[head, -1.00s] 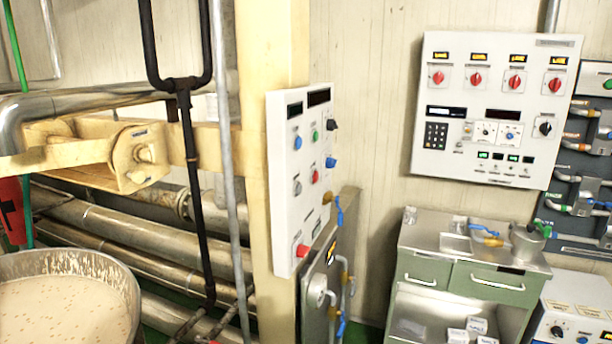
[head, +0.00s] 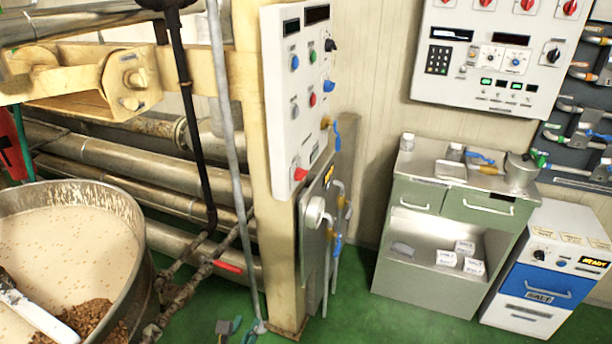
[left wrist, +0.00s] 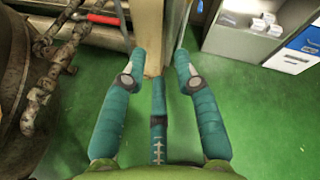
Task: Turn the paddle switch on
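A white control panel (head: 292,137) on the cream post carries several small knobs and buttons, a red one (head: 300,174) at its lower end. A black knob (head: 330,46) and a blue knob (head: 328,86) stick out at its right edge. The labels are too small to tell which control is the paddle switch. My left gripper (head: 240,328) shows at the bottom edge, below the panel and near the post's foot. My right gripper is not in view.
A large kettle (head: 147,262) of pale mixture stands at the left, with a brown heap (head: 100,316) inside. Pipes (head: 130,170) run behind it. A second panel (head: 490,62) hangs on the back wall above a green cabinet (head: 415,195). The floor (head: 350,315) right of the post is clear.

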